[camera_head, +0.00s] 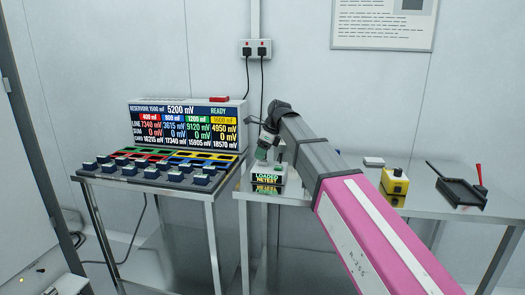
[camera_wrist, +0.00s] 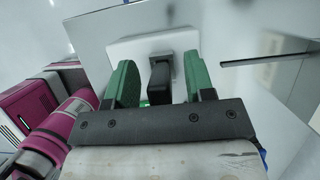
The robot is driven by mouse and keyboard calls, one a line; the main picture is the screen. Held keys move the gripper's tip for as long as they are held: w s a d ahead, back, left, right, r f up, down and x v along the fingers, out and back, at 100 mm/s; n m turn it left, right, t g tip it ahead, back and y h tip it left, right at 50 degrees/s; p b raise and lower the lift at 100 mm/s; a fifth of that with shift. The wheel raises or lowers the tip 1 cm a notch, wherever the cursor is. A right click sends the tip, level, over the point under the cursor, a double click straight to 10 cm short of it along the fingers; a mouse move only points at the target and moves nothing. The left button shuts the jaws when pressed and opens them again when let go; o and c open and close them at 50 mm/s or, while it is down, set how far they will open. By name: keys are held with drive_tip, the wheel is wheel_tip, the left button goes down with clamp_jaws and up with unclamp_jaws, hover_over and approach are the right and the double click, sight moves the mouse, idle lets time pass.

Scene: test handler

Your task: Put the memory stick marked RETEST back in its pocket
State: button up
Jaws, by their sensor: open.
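In the wrist view my gripper (camera_wrist: 158,76) is open. Its green fingers stand on either side of a dark upright block (camera_wrist: 160,80), with gaps visible. The block stands at a white surface (camera_wrist: 125,50); it may be the memory stick, but no marking is readable. The pocket tray (camera_head: 150,178) on the left table has coloured strips and several dark blocks. I cannot tell which pocket is RETEST's.
A display (camera_head: 187,122) reading READY stands behind the tray, with a red item (camera_head: 219,99) on top. On the right table (camera_head: 430,207) are a yellow button box (camera_head: 394,181), a black tray (camera_head: 455,192) and a small pale block (camera_head: 373,161).

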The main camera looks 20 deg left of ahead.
clamp_jaws()
drive_tip(key=shift+r, duration=0.8)
idle(0.7)
drive_tip(key=shift+r, duration=0.95)
